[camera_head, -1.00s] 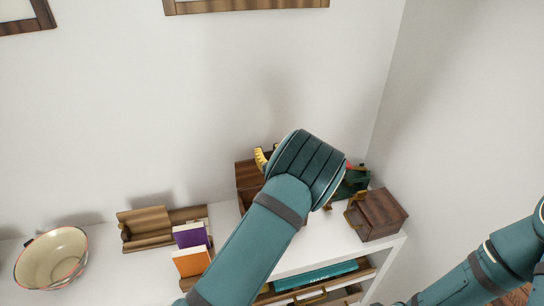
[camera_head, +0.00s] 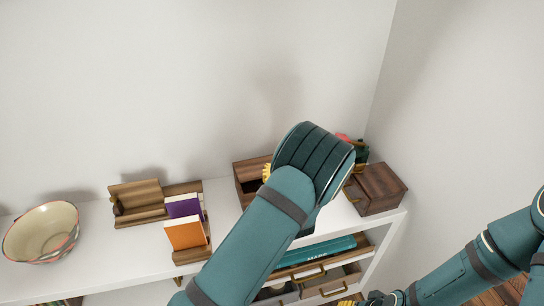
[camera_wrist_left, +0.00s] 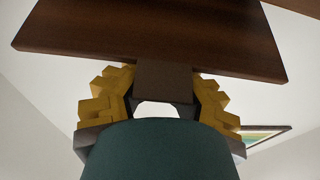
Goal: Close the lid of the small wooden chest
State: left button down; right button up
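The small wooden chest (camera_head: 244,184) is dark brown and stands open on the white shelf. Its dark interior shows at the left of my left arm, which hides the rest of it. My left gripper (camera_head: 267,172) is at the chest, mostly covered by my wrist; one yellow finger edge shows. In the left wrist view a dark wooden panel (camera_wrist_left: 160,35), apparently the lid, spans ahead of the gripper (camera_wrist_left: 164,80). The yellow fingers lean inward around a dark brown block; whether it is a held part cannot be told. My right gripper (camera_head: 358,300) is partly visible at the bottom edge.
A smaller brown box (camera_head: 378,187) with a brass fitting stands right of my left wrist, by a green and red object (camera_head: 359,151). Left are orange (camera_head: 185,233) and purple (camera_head: 182,206) books, a wooden rack (camera_head: 140,202) and a bowl (camera_head: 42,234).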

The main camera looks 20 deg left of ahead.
pick_arm(q)
jog(key=shift+s+d+f, duration=0.2)
jog(key=shift+s+f, duration=0.05)
jog(key=shift+f, duration=0.5)
jog(key=shift+c, duration=2.3)
grip_release()
jog(key=shift+r, duration=0.2)
jog(key=v, duration=1.2)
